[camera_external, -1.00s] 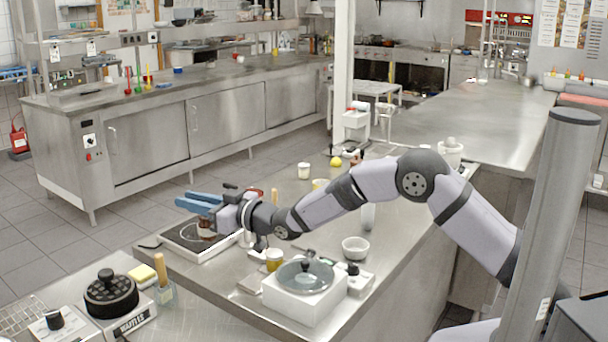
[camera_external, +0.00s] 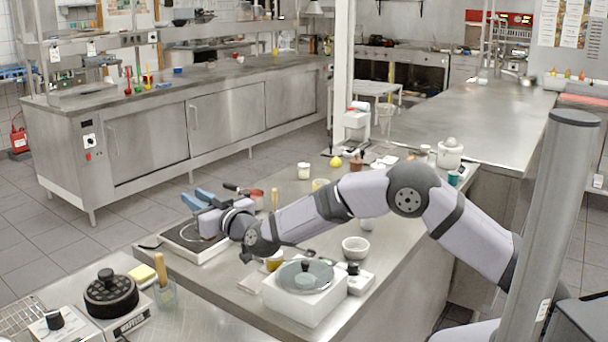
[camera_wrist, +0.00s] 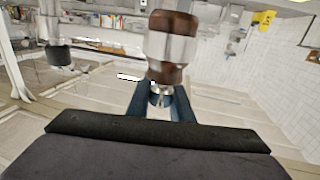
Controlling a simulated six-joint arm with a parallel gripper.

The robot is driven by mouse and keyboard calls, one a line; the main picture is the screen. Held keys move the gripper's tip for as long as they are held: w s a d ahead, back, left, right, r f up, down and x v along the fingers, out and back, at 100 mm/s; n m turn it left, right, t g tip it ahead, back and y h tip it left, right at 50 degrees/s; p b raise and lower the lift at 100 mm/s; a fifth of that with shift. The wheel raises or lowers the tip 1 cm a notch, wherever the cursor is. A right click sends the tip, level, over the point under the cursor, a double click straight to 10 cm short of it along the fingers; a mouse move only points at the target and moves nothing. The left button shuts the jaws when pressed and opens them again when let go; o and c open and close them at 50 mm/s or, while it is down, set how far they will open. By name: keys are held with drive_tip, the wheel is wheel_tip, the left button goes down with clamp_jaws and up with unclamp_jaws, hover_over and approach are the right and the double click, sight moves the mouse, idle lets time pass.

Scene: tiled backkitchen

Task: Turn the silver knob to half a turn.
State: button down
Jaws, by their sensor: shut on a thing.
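The knob's marking or angle cannot be read. In the external view the knob is hidden behind my gripper. A brown and clear, glossy object (camera_wrist: 172,48) stands just beyond the fingertips in the wrist view.
A white unit with a glass lid (camera_external: 305,300) and a white bowl (camera_external: 355,247) stand to the right of my gripper. A waffle maker (camera_external: 112,295) is on the near left table. A red-topped jar (camera_external: 257,196) is close behind the wrist.

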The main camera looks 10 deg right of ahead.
drive_tip(key=shift+r, duration=0.1)
drive_tip(key=c, duration=1.6)
unclamp_jaws()
drive_tip(key=shift+o, duration=0.2)
drive_tip(key=shift+s, duration=0.1)
drive_tip(key=b+v, duration=0.2)
drive_tip(key=v, duration=0.5)
drive_tip(key=shift+d, duration=0.1)
